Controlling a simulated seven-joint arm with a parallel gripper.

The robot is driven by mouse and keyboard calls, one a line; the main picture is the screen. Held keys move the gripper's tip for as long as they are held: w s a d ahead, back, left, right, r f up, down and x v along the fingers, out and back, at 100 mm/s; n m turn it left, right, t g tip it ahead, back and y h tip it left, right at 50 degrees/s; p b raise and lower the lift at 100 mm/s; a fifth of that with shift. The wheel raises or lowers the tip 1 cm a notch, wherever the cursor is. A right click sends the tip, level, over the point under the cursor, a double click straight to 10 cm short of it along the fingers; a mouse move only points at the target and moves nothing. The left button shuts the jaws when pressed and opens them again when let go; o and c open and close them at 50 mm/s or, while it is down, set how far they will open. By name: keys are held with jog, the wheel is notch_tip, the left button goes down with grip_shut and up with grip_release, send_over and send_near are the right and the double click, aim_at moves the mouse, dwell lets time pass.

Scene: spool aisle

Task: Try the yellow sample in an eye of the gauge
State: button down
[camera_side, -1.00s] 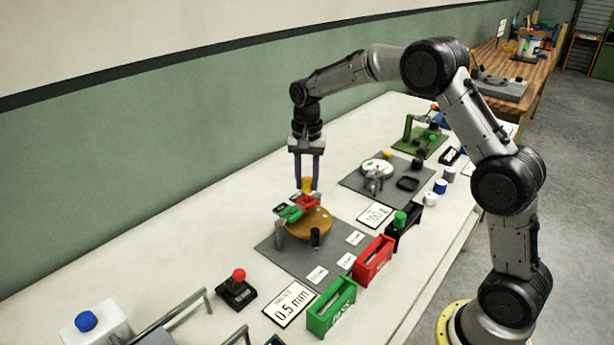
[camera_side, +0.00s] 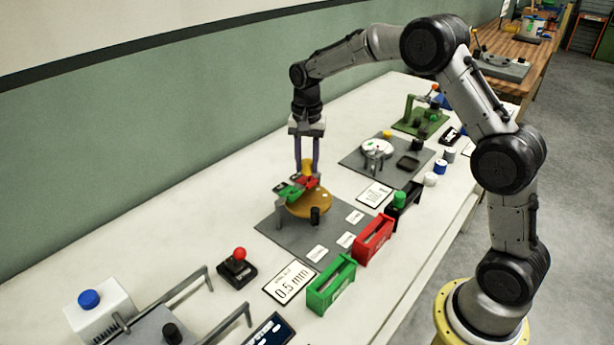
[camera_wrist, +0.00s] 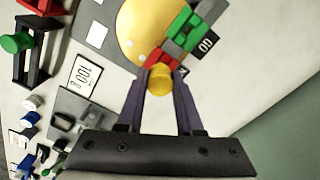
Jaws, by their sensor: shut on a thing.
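My gripper (camera_side: 306,170) points down over the grey mat, its two purple fingers shut on the yellow sample (camera_wrist: 160,78). In the side view the yellow sample (camera_side: 307,166) shows between the fingertips, just above the gauge. The gauge (camera_side: 298,187) has green and red blocks beside a round tan disc (camera_side: 312,205). In the wrist view the sample is close to the red end of the gauge (camera_wrist: 180,38); I cannot tell whether it touches. Any eye under the sample is hidden.
A green box (camera_side: 332,284) and a red box (camera_side: 374,240) stand in front of the mat (camera_side: 283,237). A card reading 0.5 mm (camera_side: 290,283) lies at the left, near a black base with a red knob (camera_side: 238,268). The white table is clear behind the mat.

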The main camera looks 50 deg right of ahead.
jog(key=shift+r, duration=2.3)
